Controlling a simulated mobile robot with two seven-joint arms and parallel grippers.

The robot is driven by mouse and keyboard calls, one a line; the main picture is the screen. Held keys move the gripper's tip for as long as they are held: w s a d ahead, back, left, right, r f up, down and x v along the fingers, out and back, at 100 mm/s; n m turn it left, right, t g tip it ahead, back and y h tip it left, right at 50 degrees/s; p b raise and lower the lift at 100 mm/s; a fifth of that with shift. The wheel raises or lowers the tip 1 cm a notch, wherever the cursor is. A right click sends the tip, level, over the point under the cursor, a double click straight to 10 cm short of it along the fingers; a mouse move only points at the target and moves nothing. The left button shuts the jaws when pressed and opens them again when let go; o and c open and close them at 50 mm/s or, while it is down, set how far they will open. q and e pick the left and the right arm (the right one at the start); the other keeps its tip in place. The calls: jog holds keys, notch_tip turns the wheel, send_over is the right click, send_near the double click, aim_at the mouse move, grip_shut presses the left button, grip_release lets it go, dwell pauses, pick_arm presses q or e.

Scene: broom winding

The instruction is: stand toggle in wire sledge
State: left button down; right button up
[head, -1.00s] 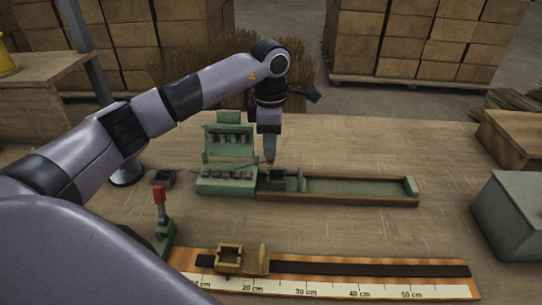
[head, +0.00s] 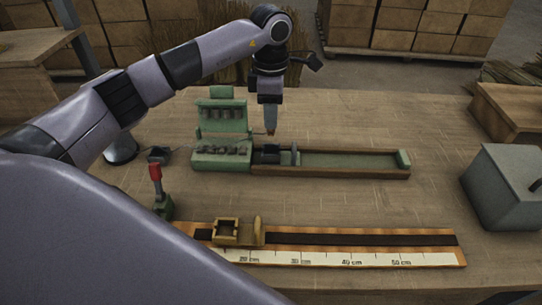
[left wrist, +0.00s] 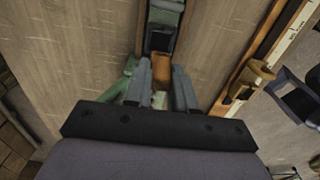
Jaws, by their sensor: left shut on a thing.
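My left gripper (head: 270,128) points down over the back edge of the long green track. It is shut on a small brown wooden toggle (left wrist: 160,72), which shows between the fingers in the left wrist view. In the head view only a small brown tip of the toggle (head: 270,132) shows below the fingers. The wire sledge (head: 268,153), a small dark open box, sits at the left end of the track, just below the fingertips in the picture. It also shows in the left wrist view (left wrist: 160,41), ahead of the fingers. My right gripper is not in view.
A green rack (head: 222,120) stands left of the track (head: 350,161). A ruler board (head: 350,257) with a wooden block (head: 226,232) lies in front. A red-handled lever (head: 155,174) is at left, a grey box (head: 505,185) at right. Bench between track and ruler is clear.

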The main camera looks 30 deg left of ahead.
pick_arm(q)
jog(key=shift+f, duration=0.1)
jog(key=shift+f+b, duration=0.9)
jog(key=shift+f, duration=0.55)
jog(key=shift+f+b, duration=0.35)
jog(key=shift+f, duration=0.25)
jog(key=shift+f, duration=0.15)
jog(key=shift+f+b, duration=1.05)
jog(key=shift+f, duration=0.5)
jog(key=c, duration=0.9)
grip_release()
jog(key=shift+r, duration=0.1)
jog(key=shift+o, duration=0.2)
jog(key=shift+r, duration=0.1)
